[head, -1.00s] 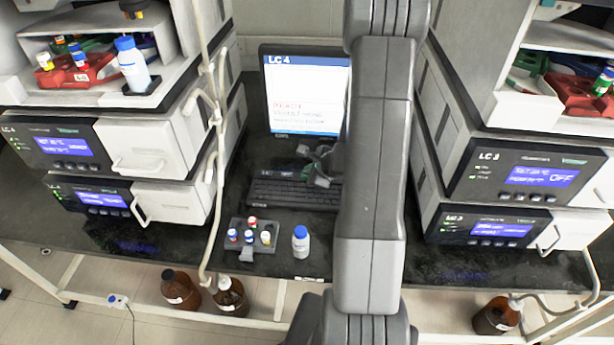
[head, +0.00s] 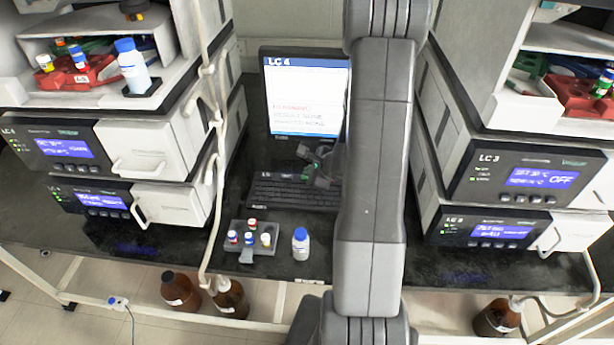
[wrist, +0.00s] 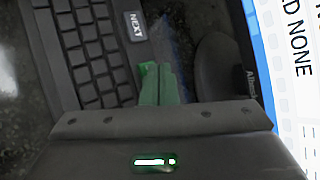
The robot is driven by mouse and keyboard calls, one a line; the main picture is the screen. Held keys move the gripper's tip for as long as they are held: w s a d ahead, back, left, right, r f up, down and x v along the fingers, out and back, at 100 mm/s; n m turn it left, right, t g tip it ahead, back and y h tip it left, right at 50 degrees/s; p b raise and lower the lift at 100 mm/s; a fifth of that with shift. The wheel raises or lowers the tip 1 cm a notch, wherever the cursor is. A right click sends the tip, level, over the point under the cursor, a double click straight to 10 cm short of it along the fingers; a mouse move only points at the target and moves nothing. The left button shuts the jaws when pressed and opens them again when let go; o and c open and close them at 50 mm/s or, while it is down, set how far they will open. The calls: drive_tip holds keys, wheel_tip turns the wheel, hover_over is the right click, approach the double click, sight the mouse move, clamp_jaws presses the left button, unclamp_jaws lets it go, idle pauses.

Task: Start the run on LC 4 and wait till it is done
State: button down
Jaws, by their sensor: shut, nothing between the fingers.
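The LC 4 monitor (head: 300,95) stands behind the keyboard, headed "LC 4", with red and dark text low on its screen. The right side of the monitor is hidden behind my arm. Its screen edge (wrist: 297,60) shows "D NONE" in the wrist view. The keyboard (head: 290,193) lies in front of it and also shows in the wrist view (wrist: 95,50). My gripper (head: 322,165) is shut and empty, above the keyboard's far side near the monitor base. In the wrist view its green fingertips (wrist: 158,80) are together beside the keyboard's edge. The LC 4 stack (head: 75,150) is at left, its displays lit.
A grey vial rack (head: 262,255) and a white bottle with a blue cap (head: 301,243) stand on the bench in front of the keyboard. The LC 3 stack (head: 475,165) is at right, one display reading "OFF". A tube (head: 213,150) hangs left of the monitor.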

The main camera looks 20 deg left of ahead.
drive_tip(key=shift+r, duration=0.45)
drive_tip(key=shift+r, duration=0.1)
drive_tip(key=shift+r+p, duration=2.05)
drive_tip(key=shift+r, duration=0.35)
